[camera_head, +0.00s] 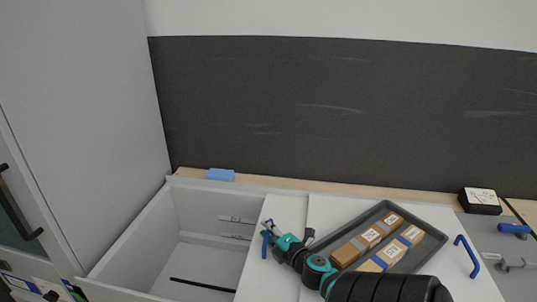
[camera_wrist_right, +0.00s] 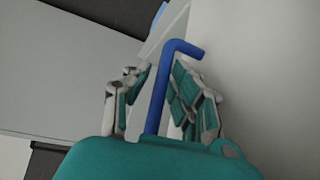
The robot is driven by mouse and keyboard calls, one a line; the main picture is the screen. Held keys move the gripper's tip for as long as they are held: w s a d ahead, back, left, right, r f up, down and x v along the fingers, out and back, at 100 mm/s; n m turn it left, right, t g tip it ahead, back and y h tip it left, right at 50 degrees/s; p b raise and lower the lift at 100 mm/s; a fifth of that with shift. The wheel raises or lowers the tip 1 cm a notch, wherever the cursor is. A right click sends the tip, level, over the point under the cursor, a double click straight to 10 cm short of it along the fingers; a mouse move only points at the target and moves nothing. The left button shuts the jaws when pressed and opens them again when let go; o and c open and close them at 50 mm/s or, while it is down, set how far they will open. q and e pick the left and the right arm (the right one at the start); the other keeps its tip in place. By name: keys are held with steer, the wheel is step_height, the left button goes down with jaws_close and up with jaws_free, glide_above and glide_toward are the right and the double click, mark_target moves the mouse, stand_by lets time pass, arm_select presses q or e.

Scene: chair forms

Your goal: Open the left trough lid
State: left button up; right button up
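The left trough (camera_head: 208,262) is a white bin, uncovered over most of its visible length, with its inside showing. A white sliding lid (camera_head: 257,272) with a blue bar handle (camera_head: 265,244) lies flat at its right side. My right gripper (camera_head: 270,230) is at this handle. In the right wrist view, the blue handle (camera_wrist_right: 162,92) stands between the fingers of the right gripper (camera_wrist_right: 160,98). The fingers are apart, with a gap on the left; the right finger is close to the handle, and contact is unclear. My left gripper is not in view.
A dark tray (camera_head: 432,246) with several brown boxes lies on the white surface, close to my right arm. A second blue handle (camera_head: 467,256) is right of it. A black box (camera_head: 480,201) and blue block (camera_head: 221,174) sit at the back. A grey cabinet (camera_head: 85,120) stands left.

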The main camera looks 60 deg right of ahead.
steer(key=v, duration=1.2)
